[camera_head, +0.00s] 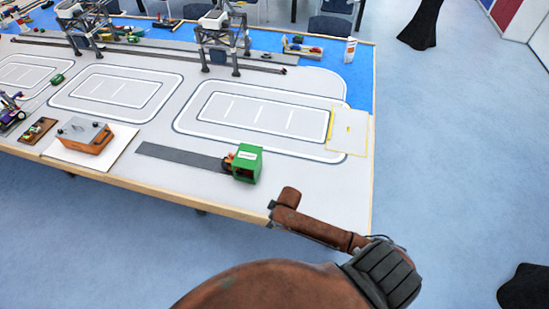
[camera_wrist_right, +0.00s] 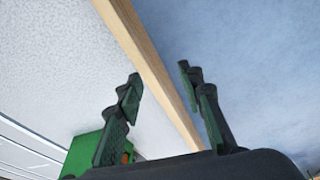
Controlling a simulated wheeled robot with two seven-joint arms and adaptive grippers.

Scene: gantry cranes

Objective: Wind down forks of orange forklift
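A small orange vehicle (camera_head: 228,160), likely the forklift, sits against the left side of a green box (camera_head: 247,164) near the table's front right. Its forks cannot be made out. In the right wrist view, the green box (camera_wrist_right: 84,155) is at the lower left, partly behind a finger, with a bit of orange (camera_wrist_right: 128,152) beside it. My right gripper (camera_wrist_right: 160,78) is open and empty, its fingers on either side of the table's wooden edge in that picture. In the head view my right wrist is near the table's front edge, right of the green box. My left gripper is not in view.
The white table has a wooden rim (camera_wrist_right: 150,60). A grey strip (camera_head: 180,157) runs left of the vehicle. An orange box with a grey top (camera_head: 88,136) stands on a white sheet farther left. Gantry cranes (camera_head: 222,38) stand at the back. The table right of the green box is clear.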

